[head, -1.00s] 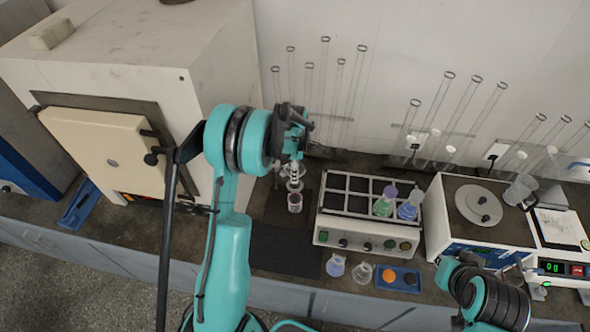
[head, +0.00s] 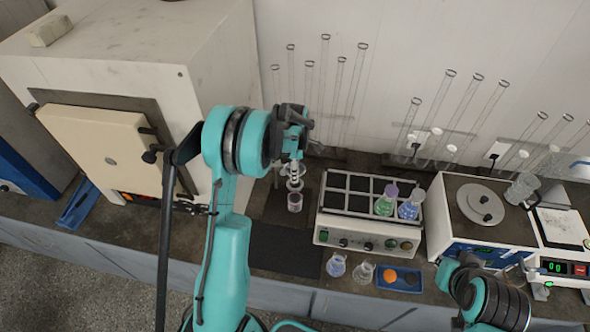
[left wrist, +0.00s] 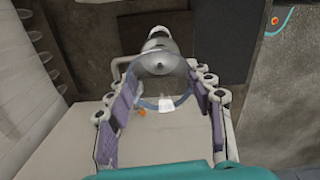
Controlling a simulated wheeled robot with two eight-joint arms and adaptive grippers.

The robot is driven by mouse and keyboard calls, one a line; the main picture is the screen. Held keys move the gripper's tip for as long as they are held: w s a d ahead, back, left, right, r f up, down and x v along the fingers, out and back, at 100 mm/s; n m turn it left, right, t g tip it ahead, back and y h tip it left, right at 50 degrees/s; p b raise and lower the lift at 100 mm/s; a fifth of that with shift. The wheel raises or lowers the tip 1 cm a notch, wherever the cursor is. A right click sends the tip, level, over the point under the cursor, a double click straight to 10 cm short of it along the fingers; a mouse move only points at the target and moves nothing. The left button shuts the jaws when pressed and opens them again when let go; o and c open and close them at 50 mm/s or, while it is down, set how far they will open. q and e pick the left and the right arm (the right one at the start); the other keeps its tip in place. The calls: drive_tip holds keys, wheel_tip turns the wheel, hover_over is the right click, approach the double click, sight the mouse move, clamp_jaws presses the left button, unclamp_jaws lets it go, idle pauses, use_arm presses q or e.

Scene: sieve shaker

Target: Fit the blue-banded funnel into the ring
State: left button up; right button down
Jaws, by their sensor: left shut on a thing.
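My left gripper (head: 299,120) is above the bench, left of the rack unit. In the left wrist view, its two purple-padded fingers (left wrist: 162,118) are shut on the clear funnel with a blue band (left wrist: 163,103). Directly below the gripper in the head view is a pale upright fixture (head: 294,183) with a dark cup (head: 295,202) under it. A grey, rounded metallic piece (left wrist: 158,50) shows beyond the funnel in the wrist view. I cannot make out the ring clearly, nor whether the funnel touches it. My right gripper (head: 462,268) is at the lower right, its fingers unclear.
A rack unit (head: 325,232) holding green and blue flasks stands right of the fixture. Small flasks (head: 336,265) and a blue tray (head: 383,280) lie in front. A large oven (head: 125,60) closes off the left. Tall glass tubes (head: 325,80) stand behind. A dark mat (head: 285,250) is bare.

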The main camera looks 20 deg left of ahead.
use_arm(q)
drive_tip(key=shift+f, duration=0.25)
idle(0.4)
drive_tip(key=shift+f+b, duration=1.5)
drive_tip(key=shift+b, duration=0.25)
drive_tip(key=shift+f, duration=0.15)
drive_tip(key=shift+f+b, duration=0.65)
drive_tip(key=shift+b, duration=0.15)
drive_tip(key=shift+f+b, duration=0.25)
drive_tip(key=shift+b, duration=0.2)
drive_tip(key=o, duration=1.2)
